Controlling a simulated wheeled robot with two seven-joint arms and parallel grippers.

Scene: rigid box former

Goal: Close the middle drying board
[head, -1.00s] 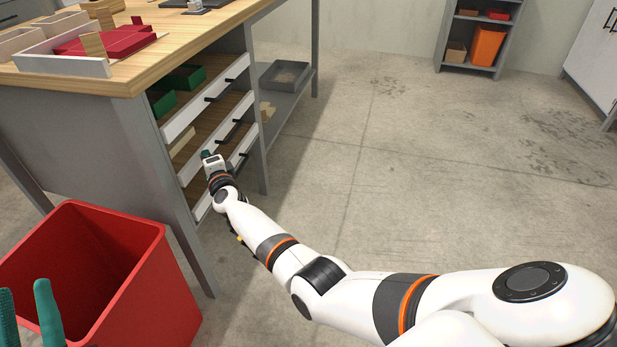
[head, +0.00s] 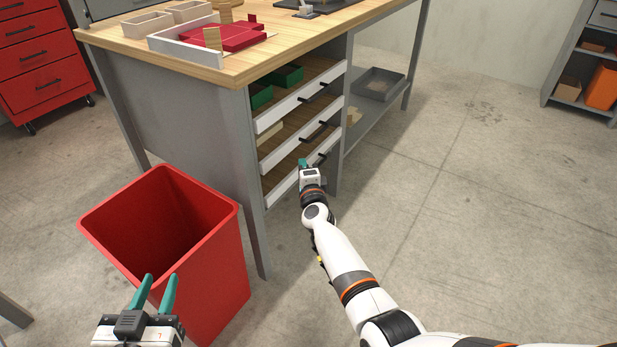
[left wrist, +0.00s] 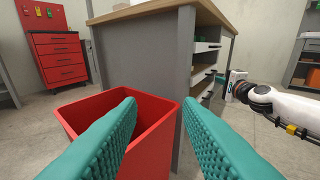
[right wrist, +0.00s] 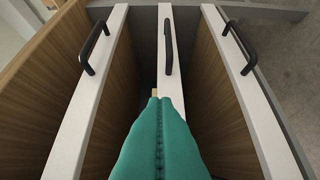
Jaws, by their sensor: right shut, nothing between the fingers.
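Three drying boards with white fronts and black bar handles stick out of the bench's side, one above another. The middle drying board (head: 279,155) lies between the top board (head: 290,108) and the bottom board (head: 281,190). My right gripper (head: 304,163) is shut and empty at the fronts. In the right wrist view its fingertips (right wrist: 162,100) overlap the middle board's front (right wrist: 179,75), below its handle; I cannot tell whether they touch. My left gripper (head: 160,277) is open and empty near the red bin; its fingers also show in the left wrist view (left wrist: 158,108).
The red bin (head: 232,260) stands on the floor left of the boards. The wooden bench top (head: 270,62) carries trays and a red box. A lower shelf with a grey tray (head: 375,84) lies beyond the boards. The floor to the right is free.

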